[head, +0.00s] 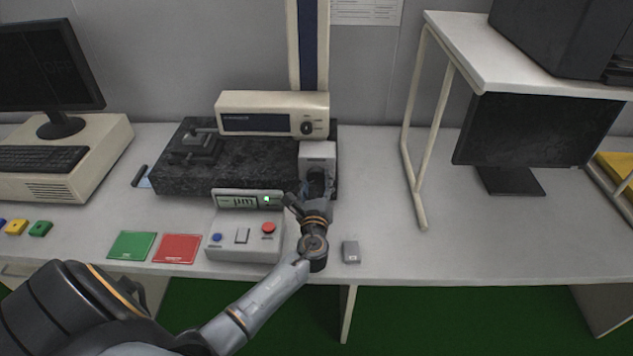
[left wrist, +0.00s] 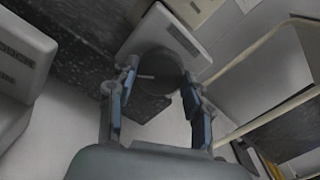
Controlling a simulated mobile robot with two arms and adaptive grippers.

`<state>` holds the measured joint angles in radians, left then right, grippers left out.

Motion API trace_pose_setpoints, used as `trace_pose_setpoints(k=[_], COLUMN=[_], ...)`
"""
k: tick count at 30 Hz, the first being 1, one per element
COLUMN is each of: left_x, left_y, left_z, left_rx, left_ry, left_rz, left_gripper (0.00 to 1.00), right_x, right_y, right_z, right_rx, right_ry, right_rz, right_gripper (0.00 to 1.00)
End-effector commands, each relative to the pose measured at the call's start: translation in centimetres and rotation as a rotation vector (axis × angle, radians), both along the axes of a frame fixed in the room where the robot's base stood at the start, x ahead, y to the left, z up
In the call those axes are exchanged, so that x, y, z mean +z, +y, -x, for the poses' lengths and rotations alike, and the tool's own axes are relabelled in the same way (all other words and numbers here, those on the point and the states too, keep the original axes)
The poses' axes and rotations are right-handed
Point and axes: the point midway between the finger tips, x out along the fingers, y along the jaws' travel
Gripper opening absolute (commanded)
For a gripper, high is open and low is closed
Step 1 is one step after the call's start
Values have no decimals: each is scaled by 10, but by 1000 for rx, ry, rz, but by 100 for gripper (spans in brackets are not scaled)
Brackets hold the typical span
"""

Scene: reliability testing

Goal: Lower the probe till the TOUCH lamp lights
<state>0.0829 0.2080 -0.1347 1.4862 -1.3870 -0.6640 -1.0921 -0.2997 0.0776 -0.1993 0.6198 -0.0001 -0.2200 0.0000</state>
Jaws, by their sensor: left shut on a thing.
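My left gripper (head: 312,194) is at the front of a pale box (head: 317,150) beside the granite base. In the left wrist view its fingers (left wrist: 160,78) are on both sides of a dark round knob (left wrist: 158,64), shut on it. The cream measuring unit (head: 262,100) is on the tall column (head: 308,45) above the dark granite base (head: 255,178). A dark fixture (head: 195,147) sits on the granite's left part. I cannot make out the probe tip. The control box (head: 240,248) has a display and a lit green lamp (head: 266,200); its label is too small to read.
A green card (head: 131,245) and a red card (head: 177,248) lie left of the control box. A small grey block (head: 351,251) lies right of my wrist. A white stand (head: 530,75) and a monitor (head: 537,133) are on the right. The table between is clear.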

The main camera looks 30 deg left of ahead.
Motion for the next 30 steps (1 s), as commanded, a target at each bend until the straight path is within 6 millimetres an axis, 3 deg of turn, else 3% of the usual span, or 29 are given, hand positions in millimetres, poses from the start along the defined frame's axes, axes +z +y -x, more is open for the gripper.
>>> trace_pose_setpoints(k=[2,3,6,19,30], left_x=[7,7,6,1,1], left_y=[3,3,3,-4,-42], left_z=[-2,-2,-2,6,69], left_rx=[5,5,4,-1,0], left_ry=[-11,-11,-10,-3,-2], left_rz=[-6,-6,-4,0,1], left_gripper=[18,54,73,73,73], right_x=[0,0,0,0,0], right_y=[0,0,0,-4,-2], right_z=[0,0,0,1,0], right_rx=[0,0,0,3,2], right_ry=[0,0,0,1,1], right_rz=[0,0,0,5,2], right_gripper=[40,40,40,40,40])
